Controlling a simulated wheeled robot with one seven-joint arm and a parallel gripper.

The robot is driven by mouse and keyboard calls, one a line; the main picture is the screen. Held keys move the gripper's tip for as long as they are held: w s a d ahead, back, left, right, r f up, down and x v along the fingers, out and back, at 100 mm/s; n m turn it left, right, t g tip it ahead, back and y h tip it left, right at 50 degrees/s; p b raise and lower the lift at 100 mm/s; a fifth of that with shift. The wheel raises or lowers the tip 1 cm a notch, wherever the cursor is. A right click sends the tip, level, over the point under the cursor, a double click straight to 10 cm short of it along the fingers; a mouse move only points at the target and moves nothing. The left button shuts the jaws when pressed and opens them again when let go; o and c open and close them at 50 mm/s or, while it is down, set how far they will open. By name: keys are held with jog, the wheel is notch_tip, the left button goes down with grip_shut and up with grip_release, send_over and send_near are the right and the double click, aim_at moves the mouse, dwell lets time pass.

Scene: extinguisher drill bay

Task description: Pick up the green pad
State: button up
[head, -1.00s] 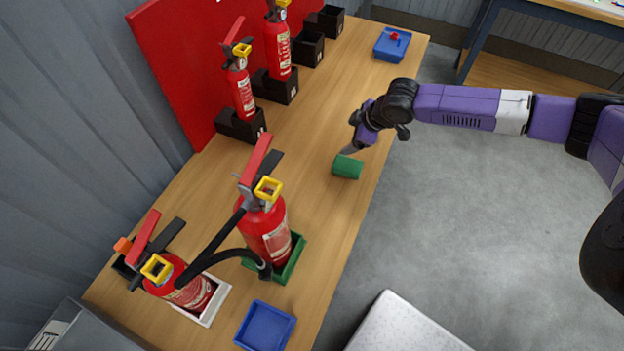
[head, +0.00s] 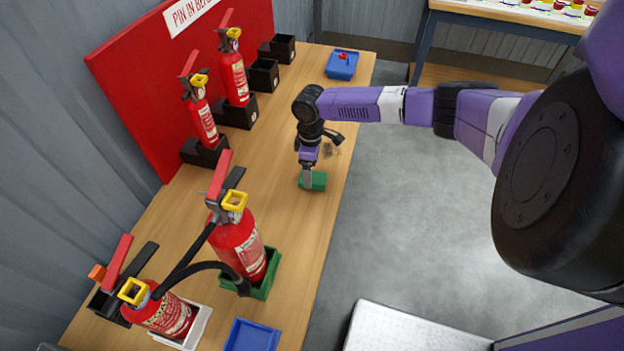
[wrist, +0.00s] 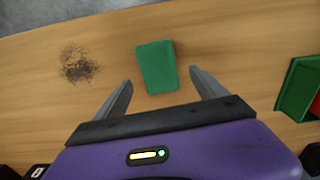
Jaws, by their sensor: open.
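The green pad (head: 318,181) lies on the wooden bench near its right edge. In the wrist view the pad (wrist: 157,66) lies between and just ahead of my two open fingers. My gripper (head: 308,182) points down at the pad in the head view, and one finger covers part of it. In the wrist view my gripper (wrist: 163,88) is open, with a gap between each finger and the pad.
A red extinguisher (head: 237,243) stands in a green tray (head: 268,281) nearer on the bench, and another (head: 168,313) in a white tray. Blue trays (head: 252,337) (head: 342,65) lie at both ends. A dark smudge (wrist: 77,65) marks the wood.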

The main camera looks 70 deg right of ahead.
jog(key=shift+s+f, duration=0.1)
jog(key=shift+f, duration=1.6)
jog(key=c, duration=1.4)
jog(key=shift+r, duration=0.15)
notch_tip(320, 180, up, 20)
jog(key=shift+f+b, duration=0.1)
jog(key=shift+b, duration=0.35)
